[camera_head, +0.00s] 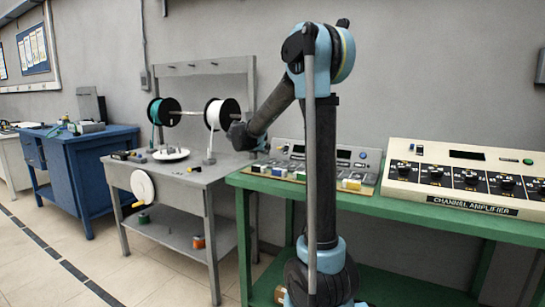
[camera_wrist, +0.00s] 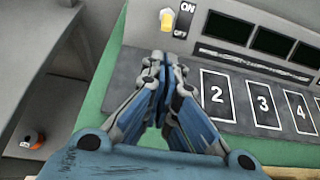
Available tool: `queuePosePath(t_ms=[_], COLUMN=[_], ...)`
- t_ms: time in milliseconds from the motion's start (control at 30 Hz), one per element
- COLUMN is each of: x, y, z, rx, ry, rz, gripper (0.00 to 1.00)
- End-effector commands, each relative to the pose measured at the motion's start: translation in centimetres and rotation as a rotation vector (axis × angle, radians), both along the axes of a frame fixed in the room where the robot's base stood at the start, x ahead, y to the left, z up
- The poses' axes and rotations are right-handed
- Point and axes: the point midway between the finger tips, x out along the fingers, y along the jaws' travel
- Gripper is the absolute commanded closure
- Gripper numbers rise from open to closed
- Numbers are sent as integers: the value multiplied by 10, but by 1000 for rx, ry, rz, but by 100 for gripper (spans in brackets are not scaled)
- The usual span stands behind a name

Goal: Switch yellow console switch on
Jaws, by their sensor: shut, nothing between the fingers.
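The yellow switch (camera_wrist: 167,19) sits on a pale plate at the upper left of the grey console (camera_wrist: 212,58) in the wrist view. A black label to its right reads ON at the top and OFF below. I cannot tell its position for certain. My gripper (camera_wrist: 160,58) is shut and empty, its fingertips just below the switch in the picture; I cannot tell whether they touch the console. In the head view the console (camera_head: 330,154) stands on a green table, and my gripper (camera_head: 264,145) is at its left end, where the switch is too small to make out.
The green table (camera_head: 410,209) also bears a channel amplifier (camera_head: 440,200) at right. Small coloured blocks lie along the console's front. To the left, a grey table (camera_head: 190,175) holds a spool rack with a teal spool (camera_head: 160,111) and a white spool (camera_head: 216,114). Numbered panels fill the console front.

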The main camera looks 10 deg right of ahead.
Motion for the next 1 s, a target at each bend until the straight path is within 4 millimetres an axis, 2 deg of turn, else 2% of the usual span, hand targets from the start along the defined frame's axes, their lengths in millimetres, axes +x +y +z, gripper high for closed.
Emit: queuePosePath(t_ms=[167, 600, 1000], x=[12, 60, 71], y=[-6, -41, -48], z=[-8, -37, -44], rx=[0, 1, 1], ry=[0, -1, -1], rz=[2, 2, 4], gripper=[100, 100, 100])
